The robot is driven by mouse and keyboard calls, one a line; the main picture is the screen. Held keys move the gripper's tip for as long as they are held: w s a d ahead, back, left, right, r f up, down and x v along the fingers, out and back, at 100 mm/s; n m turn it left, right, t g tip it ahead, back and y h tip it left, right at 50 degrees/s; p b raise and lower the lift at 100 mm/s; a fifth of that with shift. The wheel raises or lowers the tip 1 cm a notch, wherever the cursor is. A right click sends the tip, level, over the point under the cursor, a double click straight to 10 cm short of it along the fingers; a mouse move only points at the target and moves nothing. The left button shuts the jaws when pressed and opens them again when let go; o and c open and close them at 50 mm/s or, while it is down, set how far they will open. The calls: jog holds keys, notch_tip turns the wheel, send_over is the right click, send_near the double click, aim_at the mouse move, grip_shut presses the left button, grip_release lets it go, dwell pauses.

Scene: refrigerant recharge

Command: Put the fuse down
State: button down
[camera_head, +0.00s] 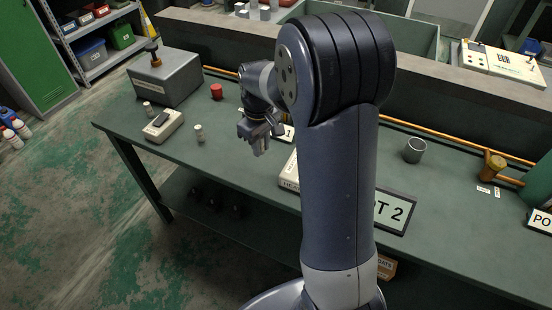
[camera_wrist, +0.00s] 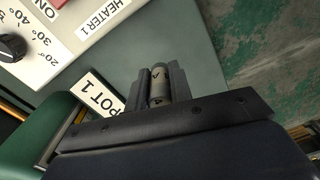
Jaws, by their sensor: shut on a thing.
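The fuse (camera_wrist: 158,85) is a small grey-beige cylinder with dark marks, seen in the wrist view. My gripper (camera_wrist: 160,88) is shut on it, with a dark finger on each side. In the head view my gripper (camera_head: 260,147) points down over the green workbench (camera_head: 240,170), left of my arm. The fuse cannot be made out clearly there. Two similar small pale cylinders stand on the bench, one (camera_head: 148,108) by the grey box and one (camera_head: 199,134) right of a white device.
A grey box (camera_head: 168,78), the white device (camera_head: 163,126) and a red cylinder (camera_head: 216,91) stand left. The HEATER 1 unit (camera_wrist: 70,30) and POT 1 sign (camera_wrist: 97,95) are near my gripper.

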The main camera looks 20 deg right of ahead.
aim_at(262, 170)
jog(key=shift+f, duration=3.6)
jog(key=shift+f, duration=0.2)
jog(key=c, duration=1.3)
grip_release()
notch_tip(262, 170, up, 12)
jog(key=shift+r, duration=0.2)
jog(key=shift+f, duration=0.1)
